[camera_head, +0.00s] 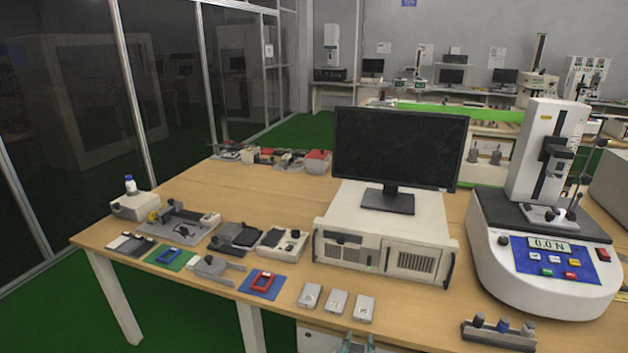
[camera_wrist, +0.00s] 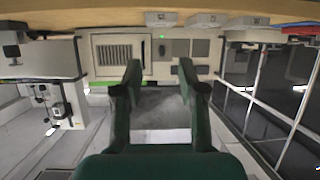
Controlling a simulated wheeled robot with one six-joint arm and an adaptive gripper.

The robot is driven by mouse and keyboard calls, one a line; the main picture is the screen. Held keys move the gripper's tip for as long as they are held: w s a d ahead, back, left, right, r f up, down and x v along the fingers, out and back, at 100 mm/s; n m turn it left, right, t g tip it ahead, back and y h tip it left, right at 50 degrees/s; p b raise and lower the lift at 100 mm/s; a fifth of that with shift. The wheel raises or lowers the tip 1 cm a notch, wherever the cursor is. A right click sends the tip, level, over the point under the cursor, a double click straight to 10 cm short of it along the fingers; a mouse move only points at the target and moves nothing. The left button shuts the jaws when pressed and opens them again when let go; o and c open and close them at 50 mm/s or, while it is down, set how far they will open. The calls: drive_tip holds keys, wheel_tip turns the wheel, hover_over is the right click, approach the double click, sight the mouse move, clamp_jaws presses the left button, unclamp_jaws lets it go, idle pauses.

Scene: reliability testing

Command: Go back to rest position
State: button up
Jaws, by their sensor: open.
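My gripper (camera_wrist: 160,78) is open in the wrist view, its two dark green fingers apart with nothing between them. In the head view only the tips of my gripper (camera_head: 358,345) show, at the bottom edge in front of the wooden table (camera_head: 250,200). The wrist view appears upside down. It shows the front of the white computer case (camera_wrist: 125,52) beyond the fingers. The rest of my arm is hidden.
A black monitor (camera_head: 400,148) stands on the computer case. A force tester (camera_head: 545,240) stands at the right. Several small grey boxes (camera_head: 336,302) lie near the front edge, close to my gripper. Fixtures and a red frame (camera_head: 263,281) on a blue mat lie at left.

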drive_tip(key=s+d+f+n+y, duration=0.25)
drive_tip(key=s+f, duration=0.25)
drive_tip(key=s, duration=0.8)
drive_tip(key=s+d+f+n+y, duration=0.1)
drive_tip(key=s+d+f, duration=0.25)
drive_tip(key=s, duration=0.95)
drive_tip(key=s+r, duration=0.4)
drive_tip(key=s, duration=0.4)
drive_tip(key=s+d+r+t, duration=0.1)
drive_tip(key=s+r, duration=0.4)
drive_tip(key=s, duration=0.3)
drive_tip(key=s+r+m, duration=0.1)
drive_tip(key=s+r, duration=0.3)
drive_tip(key=s, duration=0.4)
drive_tip(key=shift+s+d+r+t, duration=0.2)
drive_tip(key=shift+r+t, duration=0.1)
drive_tip(key=shift+t, duration=0.1)
